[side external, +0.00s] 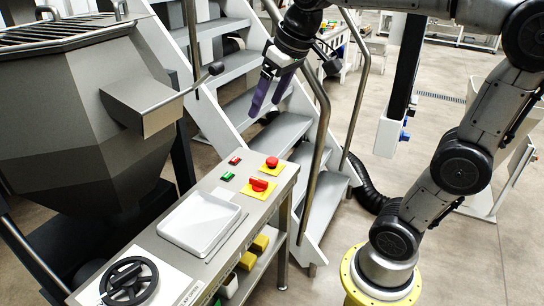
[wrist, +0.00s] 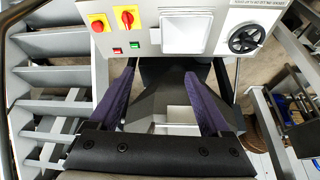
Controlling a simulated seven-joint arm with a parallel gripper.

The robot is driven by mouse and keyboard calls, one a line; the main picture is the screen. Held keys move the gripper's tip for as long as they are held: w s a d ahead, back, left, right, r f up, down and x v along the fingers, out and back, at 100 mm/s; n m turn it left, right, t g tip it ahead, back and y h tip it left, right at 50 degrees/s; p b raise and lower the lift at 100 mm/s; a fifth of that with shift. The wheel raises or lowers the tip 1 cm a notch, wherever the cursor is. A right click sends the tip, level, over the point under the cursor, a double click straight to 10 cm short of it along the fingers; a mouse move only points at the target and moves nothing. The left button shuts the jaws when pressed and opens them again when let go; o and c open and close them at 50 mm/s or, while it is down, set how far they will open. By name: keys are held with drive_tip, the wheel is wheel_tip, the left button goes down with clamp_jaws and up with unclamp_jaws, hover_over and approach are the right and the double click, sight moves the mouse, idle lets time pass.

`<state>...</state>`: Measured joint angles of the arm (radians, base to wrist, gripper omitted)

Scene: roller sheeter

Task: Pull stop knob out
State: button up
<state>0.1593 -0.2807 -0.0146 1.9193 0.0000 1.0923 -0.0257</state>
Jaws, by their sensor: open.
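The stop knob is most likely the round red knob (side external: 272,162) on a yellow plate, at the far corner of the steel control counter (side external: 230,215). In the wrist view this knob (wrist: 97,25) is at the upper left. My gripper (side external: 268,105) is open and empty, above and apart from the counter, with its purple fingers pointing down. In the wrist view the fingers (wrist: 160,72) are spread, with the knob up and left of them. A red rotary switch (side external: 260,184) on a second yellow plate sits beside the knob; it also shows in the wrist view (wrist: 127,17).
A red button (side external: 235,160) and a green button (side external: 228,176) are near the knob. A white tray (side external: 202,222) and a black handwheel (side external: 130,281) lie along the counter. A large grey hopper (side external: 80,110) and metal stairs (side external: 285,145) with handrails stand close by.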

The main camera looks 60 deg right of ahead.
drive_tip(key=w+d+f+m+g, duration=0.1)
drive_tip(key=w+d+f+m, duration=0.1)
drive_tip(key=w+d, duration=0.65)
drive_tip(key=m+g, duration=0.3)
drive_tip(key=g, duration=0.1)
hover_over(272, 159)
wheel_tip(272, 159, down, 19)
drive_tip(key=shift+y, duration=0.4)
wheel_tip(272, 159, down, 13)
drive_tip(key=shift+a+f, duration=0.1)
clamp_jaws()
